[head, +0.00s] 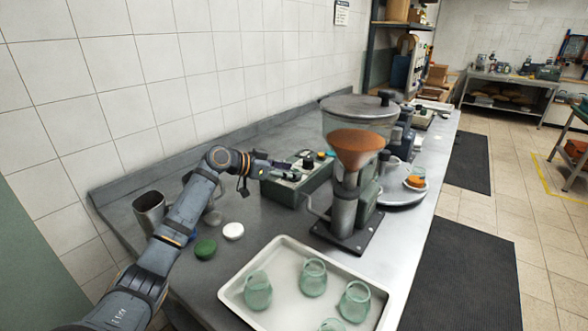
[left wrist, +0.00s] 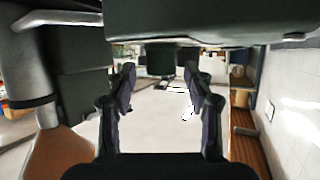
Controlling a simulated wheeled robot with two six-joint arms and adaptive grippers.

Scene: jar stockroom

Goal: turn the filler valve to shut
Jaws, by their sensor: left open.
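The metal filler body (left wrist: 25,70) shows at the left there. My right gripper is not in view.
A green box (head: 298,186) with knobs sits under the gripper. A white tray (head: 236,288) with several glass jars is in front. Green lid (head: 205,249), white lid (head: 233,231) and metal cup (head: 150,210) stand near my left arm. The tiled wall bounds the left.

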